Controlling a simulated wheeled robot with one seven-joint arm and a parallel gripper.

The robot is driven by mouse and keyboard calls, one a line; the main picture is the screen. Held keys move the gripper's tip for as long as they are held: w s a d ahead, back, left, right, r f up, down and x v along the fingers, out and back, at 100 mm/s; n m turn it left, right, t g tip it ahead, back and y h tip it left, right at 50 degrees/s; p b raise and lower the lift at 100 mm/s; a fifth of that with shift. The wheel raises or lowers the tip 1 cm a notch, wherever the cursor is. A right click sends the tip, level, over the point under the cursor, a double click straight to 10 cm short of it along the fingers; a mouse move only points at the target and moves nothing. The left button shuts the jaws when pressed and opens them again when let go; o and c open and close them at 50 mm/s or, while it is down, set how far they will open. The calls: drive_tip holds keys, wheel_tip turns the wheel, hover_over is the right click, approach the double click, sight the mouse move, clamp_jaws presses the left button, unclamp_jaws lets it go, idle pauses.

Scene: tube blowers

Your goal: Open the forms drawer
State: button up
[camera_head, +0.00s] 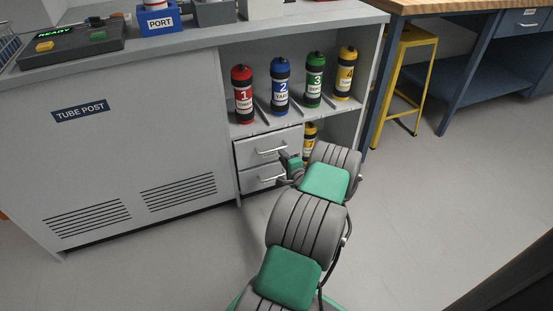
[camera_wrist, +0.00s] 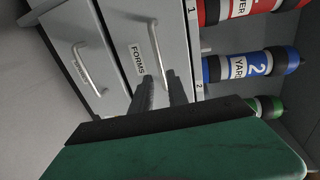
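The forms drawer (camera_head: 250,152) is the upper of two grey drawers in the cabinet and looks shut. Its label reads FORMS (camera_wrist: 138,60) in the wrist view, beside its silver bar handle (camera_wrist: 156,45). The handle also shows in the head view (camera_head: 270,151). My gripper (camera_wrist: 162,80) is open, with its two dark fingers apart close to one end of this handle. That end of the handle appears between the fingertips; I cannot tell whether they touch it. In the head view my gripper (camera_head: 285,157) is at the right end of the drawer front.
The lower drawer (camera_head: 250,183) has its own handle (camera_wrist: 88,68). Numbered red, blue, green and yellow canisters stand on the shelf above, such as the blue canister (camera_head: 280,84). Another yellow canister (camera_head: 310,132) is right of the drawers. The floor (camera_head: 420,200) on the right is clear.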

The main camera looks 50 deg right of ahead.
sight(276, 149)
drive_tip(key=b+x, duration=0.2)
drive_tip(key=x, duration=0.4)
drive_tip(key=shift+w+d, duration=0.1)
drive_tip(key=shift+w, duration=0.3)
drive_tip(key=shift+c, duration=0.2)
clamp_jaws()
idle(0.6)
